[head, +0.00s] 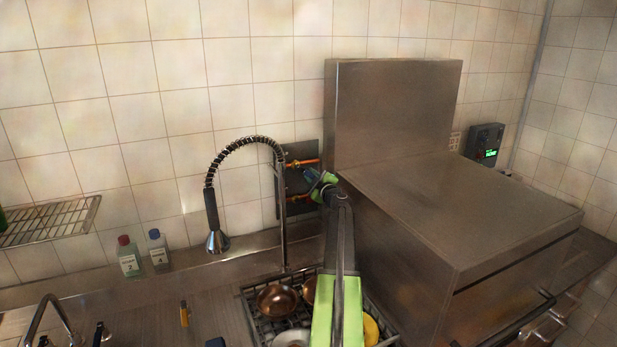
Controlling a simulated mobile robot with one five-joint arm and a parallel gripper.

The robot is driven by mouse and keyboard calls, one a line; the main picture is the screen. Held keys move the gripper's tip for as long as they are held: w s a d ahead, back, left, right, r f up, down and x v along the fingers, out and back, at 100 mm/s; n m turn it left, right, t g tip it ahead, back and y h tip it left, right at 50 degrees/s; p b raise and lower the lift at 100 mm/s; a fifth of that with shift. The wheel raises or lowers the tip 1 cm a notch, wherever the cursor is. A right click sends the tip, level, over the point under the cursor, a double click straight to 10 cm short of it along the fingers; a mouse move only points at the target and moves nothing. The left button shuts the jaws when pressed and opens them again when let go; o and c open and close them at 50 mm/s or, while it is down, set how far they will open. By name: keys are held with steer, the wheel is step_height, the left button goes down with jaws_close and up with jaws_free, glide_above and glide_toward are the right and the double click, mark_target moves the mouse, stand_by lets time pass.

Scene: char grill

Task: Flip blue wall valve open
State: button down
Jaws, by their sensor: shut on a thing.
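A dark panel (286,203) is fixed to the tiled wall behind the tap, with two short orange pipes, an upper one (303,162) and a lower one. The blue valve (311,174) shows as a small dark-blue piece at the panel's right side, just left of my gripper. My gripper (319,183), with green fingers, reaches up to the wall there and is shut on the blue valve. The fingers and wrist cover part of the valve, so I cannot tell its handle's exact angle.
A spring-hose tap (283,225) stands close left of my gripper. A large steel grill housing (450,205) is close on the right. Copper pans (277,299) sit in a rack below. Two bottles (129,258) stand at the left by the wall.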

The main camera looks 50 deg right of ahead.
steer(key=shift+w+r, duration=0.1)
stand_by(0.3)
steer(key=c, duration=1.3)
jaws_free()
steer(key=v, duration=1.7)
steer(key=shift+s+a, duration=0.1)
steer(key=shift+s, duration=0.15)
